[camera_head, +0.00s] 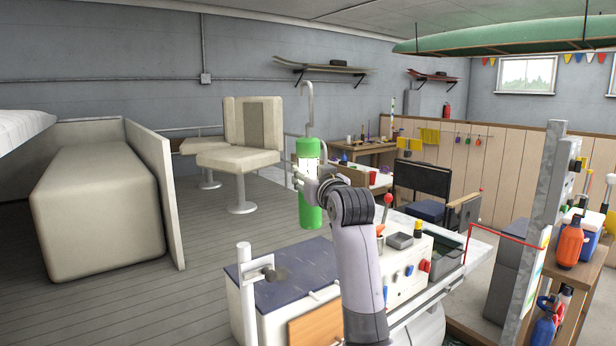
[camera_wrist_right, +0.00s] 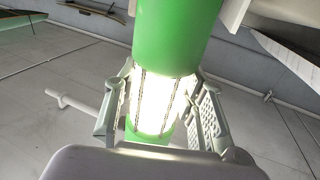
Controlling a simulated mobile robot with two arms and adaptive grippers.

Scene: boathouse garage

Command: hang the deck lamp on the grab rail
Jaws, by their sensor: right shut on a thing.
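The deck lamp (camera_head: 310,213) is a green cylinder with a bright white lit band in its middle and a tall grey hook on top. It hangs upright in the air near the middle of the head view. My right gripper (camera_head: 308,172) is shut around its lit band. In the right wrist view the fingers of this gripper (camera_wrist_right: 160,105) press on both sides of the band, below the green part of the lamp (camera_wrist_right: 178,35). A thin pale rail (camera_head: 180,131) runs behind the seats, apart from the lamp; I cannot tell whether it is the grab rail. My left gripper is out of view.
A white console (camera_head: 410,268) with knobs and a red-topped lever stands below my right arm. A white post (camera_head: 246,300) rises left of it. Cream seats (camera_head: 240,155) and a padded bench (camera_head: 95,210) stand at left. Open grey floor lies between.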

